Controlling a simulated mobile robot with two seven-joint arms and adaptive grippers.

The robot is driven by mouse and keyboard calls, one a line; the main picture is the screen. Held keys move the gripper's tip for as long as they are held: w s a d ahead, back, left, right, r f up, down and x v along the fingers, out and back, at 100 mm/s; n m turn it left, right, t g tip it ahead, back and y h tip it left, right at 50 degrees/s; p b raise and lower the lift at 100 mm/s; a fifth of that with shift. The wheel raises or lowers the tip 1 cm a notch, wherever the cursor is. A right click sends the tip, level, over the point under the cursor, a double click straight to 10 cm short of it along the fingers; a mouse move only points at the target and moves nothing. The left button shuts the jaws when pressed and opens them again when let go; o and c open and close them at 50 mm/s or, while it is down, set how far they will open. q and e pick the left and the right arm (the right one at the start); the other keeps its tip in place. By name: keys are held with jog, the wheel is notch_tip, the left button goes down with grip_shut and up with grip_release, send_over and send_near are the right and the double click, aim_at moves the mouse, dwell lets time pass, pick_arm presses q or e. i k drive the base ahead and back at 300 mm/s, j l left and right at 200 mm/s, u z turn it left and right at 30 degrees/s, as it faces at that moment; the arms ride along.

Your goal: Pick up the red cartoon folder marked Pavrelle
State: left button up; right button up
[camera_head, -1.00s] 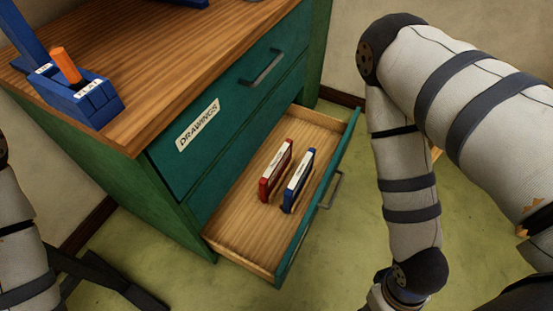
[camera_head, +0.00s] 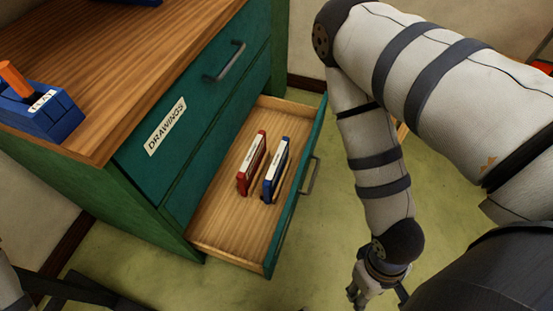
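A red folder (camera_head: 252,163) stands upright on its edge in the open bottom drawer (camera_head: 222,226) of the green cabinet. A blue folder (camera_head: 276,170) stands just to its right, with a narrow gap between them. Both have white labels on their spines, too small to read. My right arm comes down on the right side of the view, outside the drawer. My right gripper (camera_head: 357,294) is at the bottom, partly visible and apart from the folders; its opening is unclear. My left gripper is not in view.
The cabinet (camera_head: 205,110) has a shut upper drawer labelled "DRAWINGS". On its wooden top, a blue holder (camera_head: 45,118) with an orange item stands at the left. The drawer's front panel (camera_head: 297,200) lies between my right gripper and the folders. The drawer floor around the folders is bare.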

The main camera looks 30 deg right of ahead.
aim_at(247, 173)
jog(key=k+l+u, duration=0.1)
jog(key=l, duration=0.55)
jog(key=i+l, duration=0.15)
jog(key=l, duration=0.2)
jog(key=i+l+u, duration=0.1)
jog(key=l, duration=0.25)
jog(key=i+l, duration=0.1)
jog(key=l, duration=0.25)
jog(key=i+l+u, duration=0.1)
jog(key=l, duration=0.25)
jog(key=i+l, duration=0.2)
jog(key=u, duration=0.05)
